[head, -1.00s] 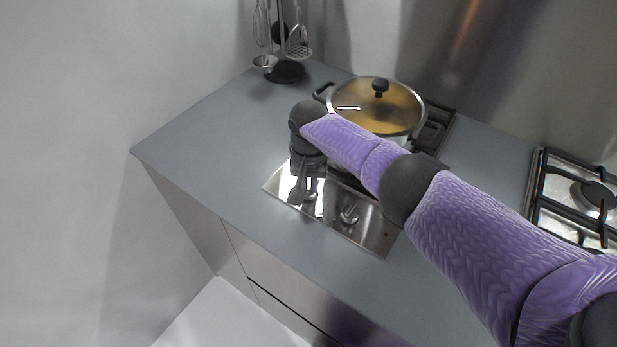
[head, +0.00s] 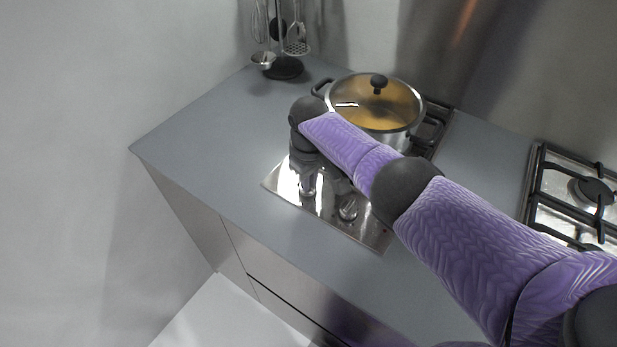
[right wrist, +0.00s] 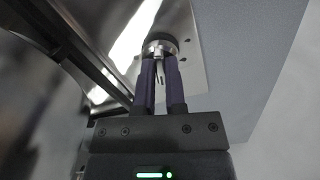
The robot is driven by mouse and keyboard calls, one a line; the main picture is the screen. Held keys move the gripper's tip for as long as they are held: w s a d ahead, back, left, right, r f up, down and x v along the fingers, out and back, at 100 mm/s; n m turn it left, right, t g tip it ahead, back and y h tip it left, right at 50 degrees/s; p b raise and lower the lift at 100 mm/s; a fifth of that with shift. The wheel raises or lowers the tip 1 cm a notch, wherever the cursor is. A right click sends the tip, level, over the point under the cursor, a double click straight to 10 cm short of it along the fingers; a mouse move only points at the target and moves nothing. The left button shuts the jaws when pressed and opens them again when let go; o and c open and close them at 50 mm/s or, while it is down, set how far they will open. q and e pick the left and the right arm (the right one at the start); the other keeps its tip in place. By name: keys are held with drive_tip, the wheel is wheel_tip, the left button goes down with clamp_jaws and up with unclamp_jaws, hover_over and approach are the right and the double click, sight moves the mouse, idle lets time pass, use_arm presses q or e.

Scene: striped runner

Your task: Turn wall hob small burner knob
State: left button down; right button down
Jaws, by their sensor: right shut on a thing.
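The hob's steel panel (head: 283,184) carries two knobs along its front: a left knob (head: 308,189) and a right knob (head: 348,209). No marking shows which knob serves the small burner. My right gripper (head: 307,174) points down at the left knob. In the right wrist view my right gripper (right wrist: 161,62) has its two dark fingers closed on a round metal knob (right wrist: 160,45) with a narrow grip bar, which is partly hidden between them. My left gripper is not in view.
A lidded steel pot (head: 377,102) stands on the hob's back grate, behind my right forearm. A utensil stand (head: 284,69) is at the back left. A second hob (head: 575,195) lies at the right. The grey counter (head: 215,140) left of the panel is clear.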

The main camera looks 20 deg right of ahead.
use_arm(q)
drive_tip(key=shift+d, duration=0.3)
use_arm(e)
drive_tip(key=shift+n, duration=0.4)
drive_tip(key=c, duration=0.7)
unclamp_jaws()
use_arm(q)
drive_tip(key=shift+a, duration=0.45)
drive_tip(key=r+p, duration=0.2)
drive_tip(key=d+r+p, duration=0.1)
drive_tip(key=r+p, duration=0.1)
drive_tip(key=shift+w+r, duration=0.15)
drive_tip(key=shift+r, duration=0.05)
use_arm(e)
wheel_tip(320, 180, up, 10)
drive_tip(key=shift+f, duration=0.1)
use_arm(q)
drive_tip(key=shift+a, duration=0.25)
